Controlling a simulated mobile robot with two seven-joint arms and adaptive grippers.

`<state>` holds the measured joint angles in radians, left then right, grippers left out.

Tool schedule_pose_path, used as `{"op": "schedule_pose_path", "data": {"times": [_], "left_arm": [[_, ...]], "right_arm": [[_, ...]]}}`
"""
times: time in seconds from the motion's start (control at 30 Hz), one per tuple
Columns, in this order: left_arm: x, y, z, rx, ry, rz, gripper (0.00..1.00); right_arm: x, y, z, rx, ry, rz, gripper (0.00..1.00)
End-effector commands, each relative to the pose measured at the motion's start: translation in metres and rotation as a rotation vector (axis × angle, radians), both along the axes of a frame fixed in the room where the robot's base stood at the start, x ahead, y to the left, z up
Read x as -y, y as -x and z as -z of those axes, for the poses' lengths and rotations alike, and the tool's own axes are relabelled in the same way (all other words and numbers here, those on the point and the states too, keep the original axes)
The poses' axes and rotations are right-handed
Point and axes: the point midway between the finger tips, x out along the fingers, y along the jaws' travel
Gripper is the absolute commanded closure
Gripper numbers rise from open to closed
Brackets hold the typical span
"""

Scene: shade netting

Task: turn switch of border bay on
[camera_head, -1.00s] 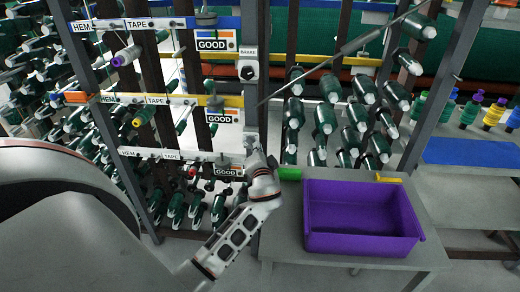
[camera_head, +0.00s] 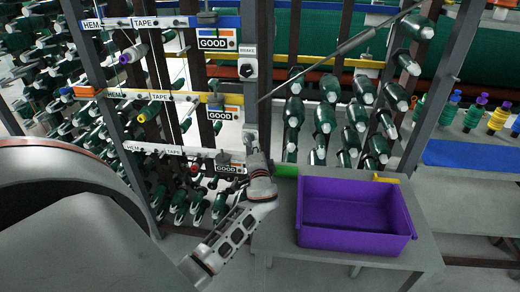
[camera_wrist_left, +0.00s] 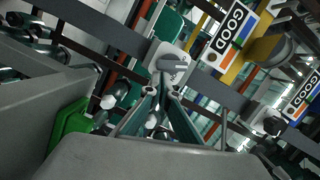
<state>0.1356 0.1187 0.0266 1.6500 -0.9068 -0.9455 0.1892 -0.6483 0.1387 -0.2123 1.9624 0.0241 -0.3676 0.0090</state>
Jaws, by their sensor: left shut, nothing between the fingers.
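My left gripper (camera_head: 250,146) is at the dark post beside the middle GOOD sign (camera_head: 224,113). In the left wrist view its fingers (camera_wrist_left: 161,91) are together and empty. Their tips point at a rotary switch (camera_wrist_left: 172,66), a grey knob on a pale plate, close in front of them; I cannot tell whether they touch. A second knob (camera_wrist_left: 271,123) shows at the right of that view. In the head view a switch labelled BRAKE (camera_head: 248,69) sits higher, by the top GOOD sign (camera_head: 217,39). No border label is readable. My right gripper is not in view.
A purple bin (camera_head: 355,238) stands on a grey table (camera_head: 420,247) at right of my arm, with a green block (camera_head: 286,170) by it. Racks of green-wound spools (camera_head: 325,118) stand behind. A thin slanted rod (camera_head: 310,68) crosses above the spools.

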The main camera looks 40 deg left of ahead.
Motion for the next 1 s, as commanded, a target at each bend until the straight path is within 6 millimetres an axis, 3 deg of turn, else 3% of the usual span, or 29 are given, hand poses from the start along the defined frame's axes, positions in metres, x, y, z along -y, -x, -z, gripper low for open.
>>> {"op": "schedule_pose_path", "data": {"times": [0.4, 0.63, 1.0], "left_arm": [[-0.007, 0.003, 0.016, -0.208, -0.335, 0.001, 1.0], [-0.011, 0.005, 0.021, -0.32, -0.518, 0.001, 1.0], [-0.018, 0.009, 0.025, -0.312, -0.505, -0.002, 1.0]], "right_arm": [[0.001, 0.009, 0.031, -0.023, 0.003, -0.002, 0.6], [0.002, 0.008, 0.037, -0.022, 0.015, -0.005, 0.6], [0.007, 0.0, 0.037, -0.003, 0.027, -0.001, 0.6]]}}
